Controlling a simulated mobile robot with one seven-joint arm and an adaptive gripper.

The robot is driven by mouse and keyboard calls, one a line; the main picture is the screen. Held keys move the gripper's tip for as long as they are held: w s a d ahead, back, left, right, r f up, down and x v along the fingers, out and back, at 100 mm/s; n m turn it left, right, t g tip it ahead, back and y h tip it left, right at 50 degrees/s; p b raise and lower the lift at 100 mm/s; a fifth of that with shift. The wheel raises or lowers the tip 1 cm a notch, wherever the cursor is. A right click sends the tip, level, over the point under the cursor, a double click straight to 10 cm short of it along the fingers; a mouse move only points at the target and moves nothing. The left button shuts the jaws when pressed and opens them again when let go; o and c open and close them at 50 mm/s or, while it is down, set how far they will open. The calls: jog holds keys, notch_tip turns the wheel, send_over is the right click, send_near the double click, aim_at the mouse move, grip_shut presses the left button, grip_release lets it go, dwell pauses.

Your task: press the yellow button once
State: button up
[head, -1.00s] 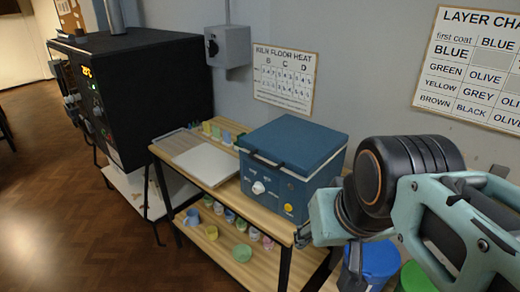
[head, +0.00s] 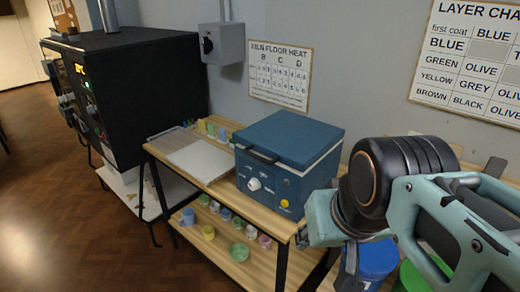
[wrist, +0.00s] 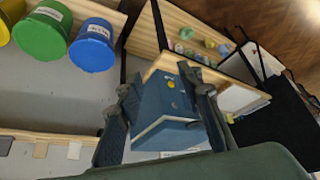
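The yellow button (head: 284,203) is a small round knob low on the right of the front panel of a blue box-shaped unit (head: 284,144). The panel also has a white dial (head: 254,184) and small markings. The unit stands on a wooden-topped table. My gripper (head: 303,237) is to the right of the button and lower in the head view, apart from it; its fingertips are hard to make out there. In the wrist view, my gripper (wrist: 158,78) has its two dark fingers spread, with nothing between them. The yellow button (wrist: 171,84) shows beyond the gap.
More small pots stand on the lower shelf (head: 222,248). Lidded blue (wrist: 92,46) and green (wrist: 42,36) buckets are nearby. A large black kiln (head: 150,90) stands at left; the floor there is clear.

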grip_shut()
dwell(1.2)
